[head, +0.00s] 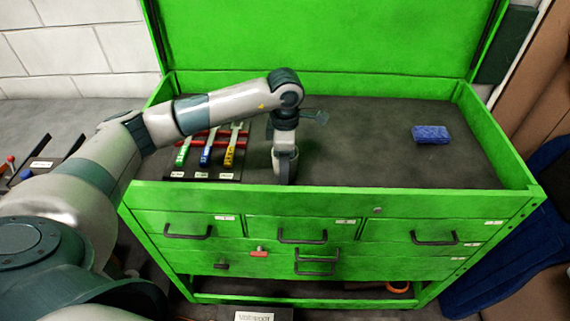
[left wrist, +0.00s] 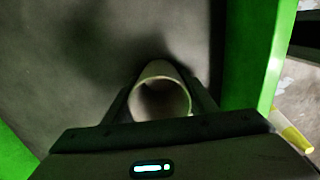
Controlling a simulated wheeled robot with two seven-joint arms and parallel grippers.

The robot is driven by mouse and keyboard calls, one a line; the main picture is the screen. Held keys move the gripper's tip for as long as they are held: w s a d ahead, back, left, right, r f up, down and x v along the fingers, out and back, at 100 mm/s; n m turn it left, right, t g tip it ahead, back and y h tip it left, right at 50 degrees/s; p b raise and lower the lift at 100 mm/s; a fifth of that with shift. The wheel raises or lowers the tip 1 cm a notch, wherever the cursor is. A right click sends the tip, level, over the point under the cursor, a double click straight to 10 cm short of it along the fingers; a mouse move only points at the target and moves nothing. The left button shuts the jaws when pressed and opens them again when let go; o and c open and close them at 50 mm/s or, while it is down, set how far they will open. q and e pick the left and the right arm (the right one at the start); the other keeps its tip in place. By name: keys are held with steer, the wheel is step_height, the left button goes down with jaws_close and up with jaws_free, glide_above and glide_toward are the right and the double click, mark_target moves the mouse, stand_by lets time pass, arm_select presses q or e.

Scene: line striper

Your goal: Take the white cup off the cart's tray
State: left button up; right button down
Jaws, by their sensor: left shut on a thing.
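The white cup (left wrist: 160,92) shows in the left wrist view as a pale round rim with a dark hollow inside. The fingers of my left gripper (left wrist: 162,105) are shut on it, one on each side. In the head view my left gripper (head: 285,168) points down inside the cart's tray (head: 375,150), near its front wall and left of the middle. There the cup is mostly hidden by the gripper, and I cannot tell whether it touches the tray floor. My right gripper is not in view.
The green cart's lid (head: 320,35) stands open behind the tray. A rack of coloured-handled tools (head: 205,155) lies left of my gripper. A blue sponge-like block (head: 432,134) lies at the right. The tray floor between is clear. Green walls edge the tray.

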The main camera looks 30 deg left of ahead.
arm_select(q)
steer(key=shift+r, duration=0.1)
steer(key=shift+r+b, duration=0.5)
steer(key=shift+b, duration=0.05)
step_height(320, 180, up, 2)
steer(key=shift+r+b, duration=0.1)
steer(key=shift+b, duration=0.65)
steer(key=s+d+r+b, duration=0.1)
steer(key=d+r+b, duration=0.3)
steer(key=d+r, duration=0.3)
steer(key=shift+d+r, duration=0.3)
steer(key=shift+d, duration=2.05)
